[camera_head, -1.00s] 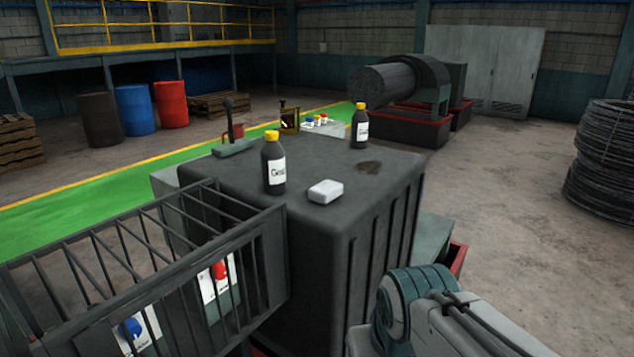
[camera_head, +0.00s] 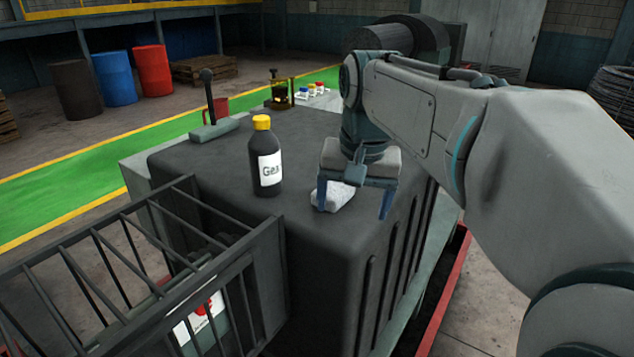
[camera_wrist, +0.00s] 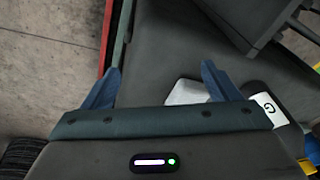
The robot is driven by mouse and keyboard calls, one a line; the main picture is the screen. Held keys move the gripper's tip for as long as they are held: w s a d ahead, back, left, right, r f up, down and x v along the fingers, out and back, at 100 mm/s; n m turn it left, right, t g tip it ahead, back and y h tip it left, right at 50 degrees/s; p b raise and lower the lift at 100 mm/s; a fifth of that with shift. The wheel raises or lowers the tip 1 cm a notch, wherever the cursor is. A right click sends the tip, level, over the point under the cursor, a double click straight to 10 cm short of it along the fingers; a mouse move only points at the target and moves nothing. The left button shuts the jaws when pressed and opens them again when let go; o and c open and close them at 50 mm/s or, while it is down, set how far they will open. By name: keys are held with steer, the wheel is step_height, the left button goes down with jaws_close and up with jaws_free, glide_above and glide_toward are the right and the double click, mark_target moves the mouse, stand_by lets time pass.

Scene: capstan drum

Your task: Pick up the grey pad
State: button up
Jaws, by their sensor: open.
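The grey pad (camera_head: 338,197) is a small, pale, rounded block lying on the dark top of a large housing, near its front edge. My gripper (camera_head: 354,205) is open and empty above the housing top, pointing down with blue fingers. In the head view one finger overlaps the pad, and the other is to its right, clear of it. In the wrist view the pad (camera_wrist: 184,92) shows toward the right finger, which covers part of it; the left finger is well apart from it. I cannot tell whether any finger touches it.
A black bottle with a yellow cap (camera_head: 265,160) stands just left of the pad. A barred cage (camera_head: 150,260) adjoins the housing's front left. The housing top (camera_head: 215,165) left of the bottle is clear.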

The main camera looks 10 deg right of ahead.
steer(key=w+r+m+g, duration=0.2)
steer(key=w+r+m, duration=0.3)
steer(key=w+r, duration=0.5)
steer(key=b, duration=0.2)
glide_above(334, 187)
steer(key=f, duration=1)
steer(key=shift+s+a, duration=0.2)
steer(key=shift+a, duration=0.1)
steer(key=f, duration=0.4)
steer(key=shift+w+d+f, duration=0.25)
steer(key=shift+w+d, duration=0.05)
steer(key=shift+d, duration=0.05)
steer(key=shift+f, duration=0.5)
steer(key=c, duration=1.1)
